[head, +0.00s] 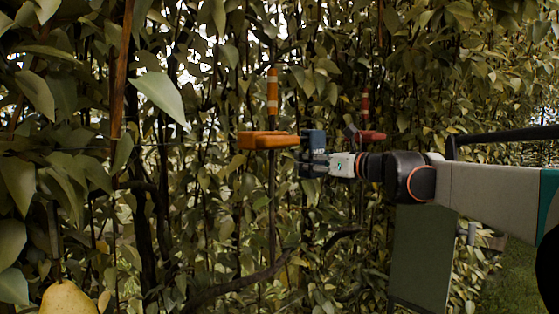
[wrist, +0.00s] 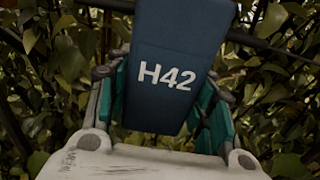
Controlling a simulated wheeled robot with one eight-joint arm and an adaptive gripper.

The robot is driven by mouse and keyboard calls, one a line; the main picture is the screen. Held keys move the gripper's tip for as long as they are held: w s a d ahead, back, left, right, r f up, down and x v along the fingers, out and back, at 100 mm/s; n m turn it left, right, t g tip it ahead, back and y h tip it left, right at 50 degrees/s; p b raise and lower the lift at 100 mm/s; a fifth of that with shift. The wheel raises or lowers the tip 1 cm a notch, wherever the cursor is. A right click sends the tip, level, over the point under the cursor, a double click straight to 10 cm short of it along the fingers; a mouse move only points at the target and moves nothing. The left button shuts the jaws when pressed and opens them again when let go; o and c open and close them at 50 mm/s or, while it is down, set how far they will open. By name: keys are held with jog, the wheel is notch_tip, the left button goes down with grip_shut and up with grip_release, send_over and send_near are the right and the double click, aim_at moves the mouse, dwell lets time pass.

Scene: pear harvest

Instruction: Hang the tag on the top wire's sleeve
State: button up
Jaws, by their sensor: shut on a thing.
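A dark blue tag (wrist: 160,65) marked H42 stands upright between the teal-lined fingers of my gripper (wrist: 163,100) in the wrist view. My gripper is shut on it. In the head view the tag (head: 316,139) shows above my gripper (head: 310,165), near the picture's middle. An orange block-shaped piece (head: 268,140), perhaps the sleeve, lies level just left of the tag. I cannot tell whether the two touch. A dark wire or rod (wrist: 275,47) runs behind the tag in the wrist view. The tag's top is cut off there.
An orange post with pale bands (head: 272,95) rises behind the orange piece. A red banded post (head: 365,108) and a red piece (head: 372,136) stand farther right. Dense leaves and branches surround my gripper. A pear (head: 68,299) hangs at lower left.

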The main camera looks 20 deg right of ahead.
jog(key=o, duration=1.2)
